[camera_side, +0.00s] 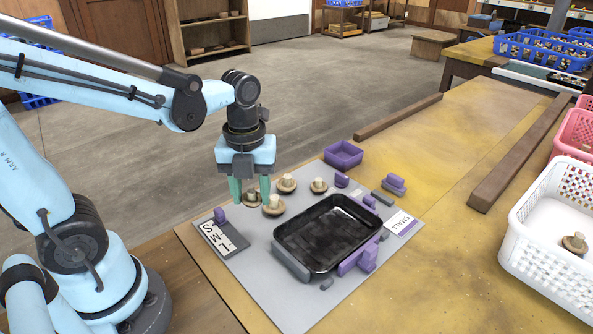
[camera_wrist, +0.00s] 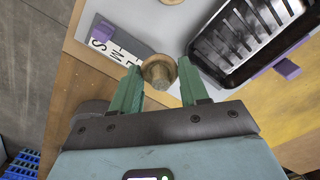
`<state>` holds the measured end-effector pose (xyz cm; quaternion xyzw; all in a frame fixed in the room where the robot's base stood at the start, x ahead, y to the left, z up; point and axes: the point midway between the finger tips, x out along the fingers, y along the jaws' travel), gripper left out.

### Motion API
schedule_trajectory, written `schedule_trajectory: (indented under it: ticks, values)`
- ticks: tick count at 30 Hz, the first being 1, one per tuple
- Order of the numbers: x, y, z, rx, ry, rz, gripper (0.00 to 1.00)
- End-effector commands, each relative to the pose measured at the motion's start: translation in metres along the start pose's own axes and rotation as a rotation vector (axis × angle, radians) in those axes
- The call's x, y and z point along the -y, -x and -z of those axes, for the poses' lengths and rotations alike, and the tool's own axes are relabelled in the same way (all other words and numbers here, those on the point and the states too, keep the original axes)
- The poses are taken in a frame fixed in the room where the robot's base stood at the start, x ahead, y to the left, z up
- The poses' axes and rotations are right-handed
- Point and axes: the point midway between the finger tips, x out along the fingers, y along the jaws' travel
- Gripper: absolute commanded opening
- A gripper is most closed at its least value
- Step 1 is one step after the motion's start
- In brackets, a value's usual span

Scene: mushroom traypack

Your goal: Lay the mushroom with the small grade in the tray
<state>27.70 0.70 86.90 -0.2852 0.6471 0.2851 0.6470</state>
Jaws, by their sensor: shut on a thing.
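My gripper (camera_side: 251,196) points down over the left part of the grey mat, its green fingers on either side of a brown-capped mushroom (camera_side: 252,200) with a pale stem. In the wrist view my gripper (camera_wrist: 158,85) is shut on this mushroom (camera_wrist: 157,70). It is at or close to mat height; I cannot tell if it touches. The black tray (camera_side: 283,236) lies right of it, with no mushroom visible inside; it also shows in the wrist view (camera_wrist: 222,62). A card reading "SMALL" (camera_side: 401,226) lies beyond the tray's right side.
Other mushrooms stand close by on the mat: one (camera_side: 273,206), another (camera_side: 287,184) and a third (camera_side: 319,186). An S-M-L board (camera_side: 222,240) lies at left. Purple blocks (camera_side: 358,262) and a purple box (camera_side: 343,155) surround the tray. A white basket (camera_side: 547,270) at right holds a mushroom.

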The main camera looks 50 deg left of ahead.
Motion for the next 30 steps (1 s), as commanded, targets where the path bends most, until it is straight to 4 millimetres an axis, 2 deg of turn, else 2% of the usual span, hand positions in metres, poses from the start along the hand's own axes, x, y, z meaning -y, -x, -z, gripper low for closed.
schedule_trajectory:
  ticks: [3, 8, 11, 17, 24, 30]
  values:
    - [0.008, 0.010, 0.015, 0.000, -0.004, 0.000, 0.30]
    - [0.015, 0.017, 0.025, 0.000, -0.004, 0.000, 0.30]
    - [0.028, 0.021, 0.028, 0.000, -0.008, 0.000, 0.30]
    - [0.080, 0.028, 0.037, 0.000, -0.026, 0.000, 0.30]
    - [0.145, 0.029, 0.063, 0.000, -0.042, 0.000, 0.30]
    - [0.172, 0.026, 0.078, 0.001, -0.046, 0.000, 0.30]
